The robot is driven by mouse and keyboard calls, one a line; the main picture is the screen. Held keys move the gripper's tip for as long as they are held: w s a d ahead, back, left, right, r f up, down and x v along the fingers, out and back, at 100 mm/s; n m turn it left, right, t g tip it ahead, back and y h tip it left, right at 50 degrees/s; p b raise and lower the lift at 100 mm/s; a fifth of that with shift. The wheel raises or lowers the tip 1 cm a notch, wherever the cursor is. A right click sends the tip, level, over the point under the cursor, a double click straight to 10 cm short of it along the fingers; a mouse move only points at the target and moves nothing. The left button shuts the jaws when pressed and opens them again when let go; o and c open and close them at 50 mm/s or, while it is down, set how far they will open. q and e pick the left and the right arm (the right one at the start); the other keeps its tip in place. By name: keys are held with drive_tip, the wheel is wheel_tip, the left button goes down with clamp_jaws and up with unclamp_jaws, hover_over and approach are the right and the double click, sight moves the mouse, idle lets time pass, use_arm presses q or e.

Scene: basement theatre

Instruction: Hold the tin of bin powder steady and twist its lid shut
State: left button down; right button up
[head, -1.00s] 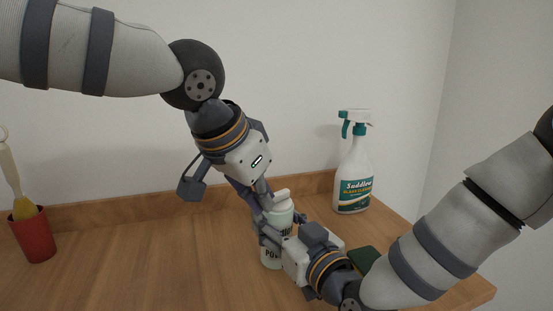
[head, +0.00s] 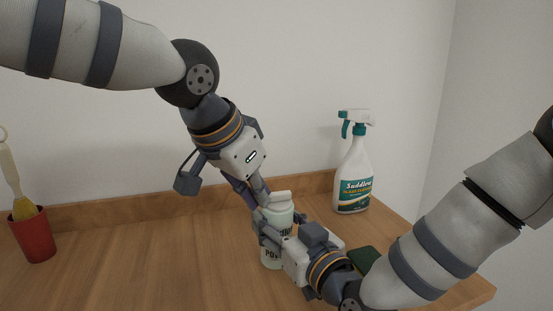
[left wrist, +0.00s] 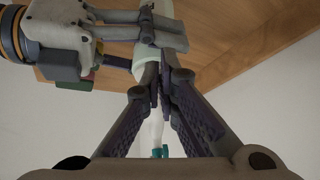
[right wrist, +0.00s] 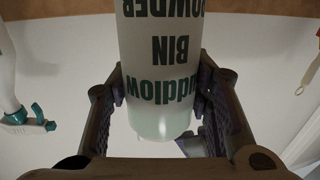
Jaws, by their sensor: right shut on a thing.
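The tin of bin powder (head: 271,256) stands upright on the wooden counter, pale with dark lettering. My right gripper (head: 268,236) is shut around the tin's body from the right. In the right wrist view the tin (right wrist: 160,60) fills the space between its fingers, lettering upside down. My left gripper (head: 262,200) reaches down from above, its fingers beside the lid's grip. In the left wrist view its fingers (left wrist: 159,88) are close together; whether they touch the lid is unclear.
A white spray bottle (head: 354,180) with a teal trigger stands behind on the right. A dark green pad (head: 364,258) lies beside my right wrist. A red cup (head: 34,238) holding a brush stands far left. The counter's left middle is clear; a wall closes the back.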

use_arm(q)
drive_tip(key=shift+a+f, duration=0.1)
drive_tip(key=shift+a, duration=0.05)
use_arm(e)
drive_tip(key=shift+f, duration=0.1)
use_arm(q)
drive_tip(key=shift+s+a, duration=0.2)
drive_tip(key=shift+s, duration=0.05)
wheel_tip(320, 180, up, 6)
drive_tip(key=shift+s+d, duration=0.15)
drive_tip(key=shift+s, duration=0.15)
use_arm(e)
drive_tip(key=o, duration=1.4)
